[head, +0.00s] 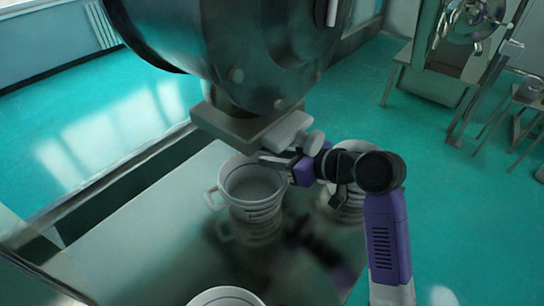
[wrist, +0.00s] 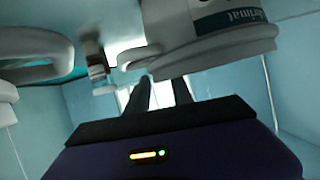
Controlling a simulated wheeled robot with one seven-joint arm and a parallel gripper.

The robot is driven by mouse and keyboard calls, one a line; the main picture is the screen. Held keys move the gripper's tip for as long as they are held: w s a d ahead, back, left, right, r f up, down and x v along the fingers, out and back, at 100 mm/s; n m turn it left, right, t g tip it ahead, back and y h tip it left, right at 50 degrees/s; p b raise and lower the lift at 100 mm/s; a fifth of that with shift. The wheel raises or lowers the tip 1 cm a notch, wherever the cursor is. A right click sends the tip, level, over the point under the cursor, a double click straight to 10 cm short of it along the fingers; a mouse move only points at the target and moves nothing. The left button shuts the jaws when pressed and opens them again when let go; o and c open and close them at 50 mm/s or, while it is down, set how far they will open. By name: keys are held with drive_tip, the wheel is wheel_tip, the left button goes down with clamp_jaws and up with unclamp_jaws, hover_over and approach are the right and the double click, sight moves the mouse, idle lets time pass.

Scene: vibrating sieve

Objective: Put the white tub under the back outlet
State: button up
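A white tub (head: 252,203) with dark bands and a side handle stands upright on the table below the machine's outlet block (head: 240,126). A second white tub (head: 349,205) stands to its right, partly hidden behind my arm. A third tub's rim (head: 226,298) shows at the bottom edge. My gripper (head: 268,158) is at the first tub's right rim, just under the outlet block. In the wrist view, my gripper's dark fingers (wrist: 163,92) are apart with a clear gap. A labelled white tub (wrist: 215,35) and its handle are close beyond the tips; contact is unclear.
The big dark sieve drum (head: 230,40) hangs low over the table and limits room above my gripper. The shiny table (head: 130,260) is bare at its left front. Another machine (head: 470,40) and a small bench stand far right. Open green floor lies around.

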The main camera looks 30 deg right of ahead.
drive_tip(key=v, duration=1.1)
drive_tip(key=shift+b, duration=0.45)
drive_tip(key=shift+s, duration=0.1)
